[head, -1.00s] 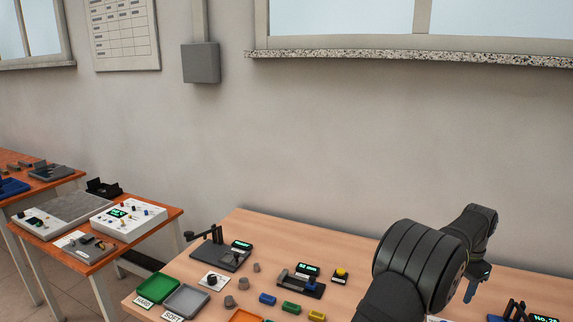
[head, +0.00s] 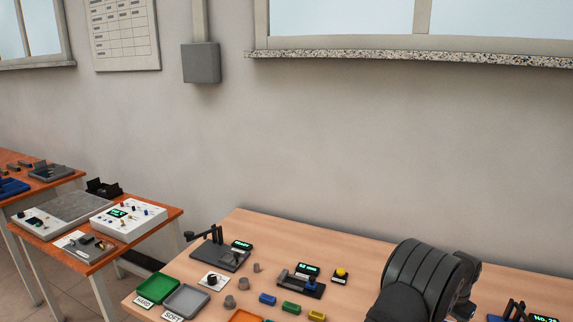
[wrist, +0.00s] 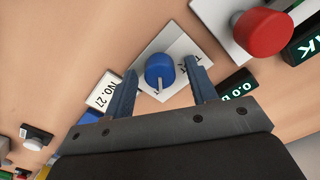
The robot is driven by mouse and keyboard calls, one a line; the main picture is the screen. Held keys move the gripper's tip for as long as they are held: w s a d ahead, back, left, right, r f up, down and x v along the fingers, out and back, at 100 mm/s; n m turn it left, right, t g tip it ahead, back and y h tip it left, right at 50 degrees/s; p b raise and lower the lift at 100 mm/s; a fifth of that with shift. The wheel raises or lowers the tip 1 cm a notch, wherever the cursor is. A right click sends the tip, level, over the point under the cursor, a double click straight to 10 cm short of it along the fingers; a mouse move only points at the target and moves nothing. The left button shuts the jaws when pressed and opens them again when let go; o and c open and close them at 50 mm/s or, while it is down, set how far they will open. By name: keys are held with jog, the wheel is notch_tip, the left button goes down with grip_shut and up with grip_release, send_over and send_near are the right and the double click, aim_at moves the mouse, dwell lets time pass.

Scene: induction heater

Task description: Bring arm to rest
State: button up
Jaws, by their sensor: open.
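My gripper (wrist: 160,92) shows in the wrist view with its two blue-grey fingers spread and nothing held between them. Beyond the fingertips, a blue knob (wrist: 159,69) with a pale pointer sits on a white plate (wrist: 185,50); it appears between the fingers from this angle, and I cannot tell the gap. In the head view my dark arm (head: 425,280) is at the lower right, and the gripper is hidden or out of frame there.
A red button (wrist: 262,32) is at the upper right of the wrist view, near a dark display (wrist: 238,84). In the head view, a green tray (head: 157,287), a grey tray (head: 187,301) and several coloured blocks occupy the table's left and middle.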

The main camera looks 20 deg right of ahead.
jog(key=n, duration=1)
jog(key=shift+n, duration=2.1)
